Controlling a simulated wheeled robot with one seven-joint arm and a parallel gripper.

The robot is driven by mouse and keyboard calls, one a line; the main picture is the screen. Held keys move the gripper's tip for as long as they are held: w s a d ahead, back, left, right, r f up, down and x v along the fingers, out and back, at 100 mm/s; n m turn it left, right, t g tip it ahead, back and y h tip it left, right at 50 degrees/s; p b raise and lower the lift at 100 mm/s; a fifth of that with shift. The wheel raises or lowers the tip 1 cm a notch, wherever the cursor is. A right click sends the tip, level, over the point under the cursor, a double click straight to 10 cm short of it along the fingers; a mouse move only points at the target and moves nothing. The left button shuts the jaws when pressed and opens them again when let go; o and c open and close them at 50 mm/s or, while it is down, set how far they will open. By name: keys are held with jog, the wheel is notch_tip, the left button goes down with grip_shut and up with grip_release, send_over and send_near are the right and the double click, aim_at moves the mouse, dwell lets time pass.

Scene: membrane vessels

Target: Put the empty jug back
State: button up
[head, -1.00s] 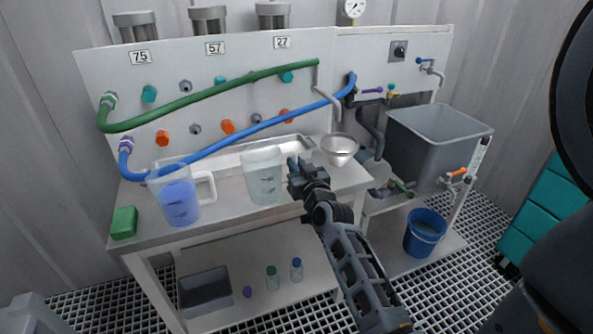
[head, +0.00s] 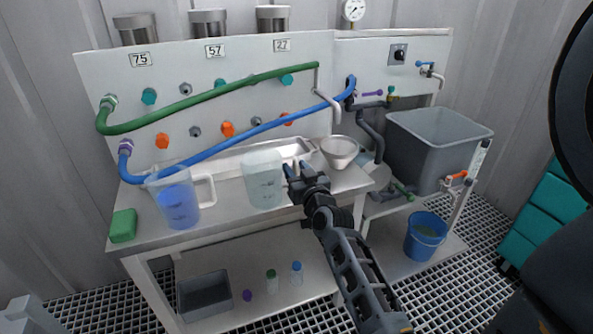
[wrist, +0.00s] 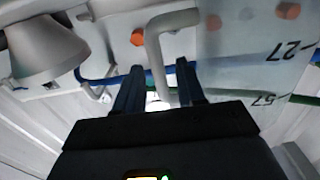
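A clear, pale jug (head: 262,181) stands upright on the bench top, and no coloured liquid shows in it. I cannot tell if it holds clear liquid. A second jug (head: 178,203) with blue liquid and a white handle stands to its left. A translucent surface, probably the clear jug (wrist: 235,50), lies to the right there.
A metal funnel bowl (head: 340,150) stands close right of my gripper. A shallow tray (head: 232,165) lies behind the jugs. A green sponge (head: 123,225) is at the left bench end. Green (head: 210,95) and blue hoses (head: 235,135) cross the panel. A grey sink (head: 440,150) is at right.

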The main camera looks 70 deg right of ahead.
jog(key=b+v, duration=0.1)
jog(key=v, duration=1.1)
jog(key=s+a+f+n+t+y, duration=0.1)
jog(key=a+n+y, duration=0.15)
jog(key=a, duration=0.75)
jog(key=s+a+f+n+t+y, duration=0.1)
jog(key=s+a+n+t+y, duration=0.15)
jog(key=a, duration=0.65)
jog(key=s+a+r+n+y, duration=0.2)
jog(key=s+a+r+y, duration=0.1)
jog(key=a, duration=0.4)
jog(key=s+a+r+n+y, duration=0.3)
jog(key=s+a+y, duration=0.2)
jog(key=s+a, duration=0.2)
jog(key=shift+s+y, duration=0.3)
jog(key=shift+s, duration=0.05)
jog(key=shift+g, duration=0.25)
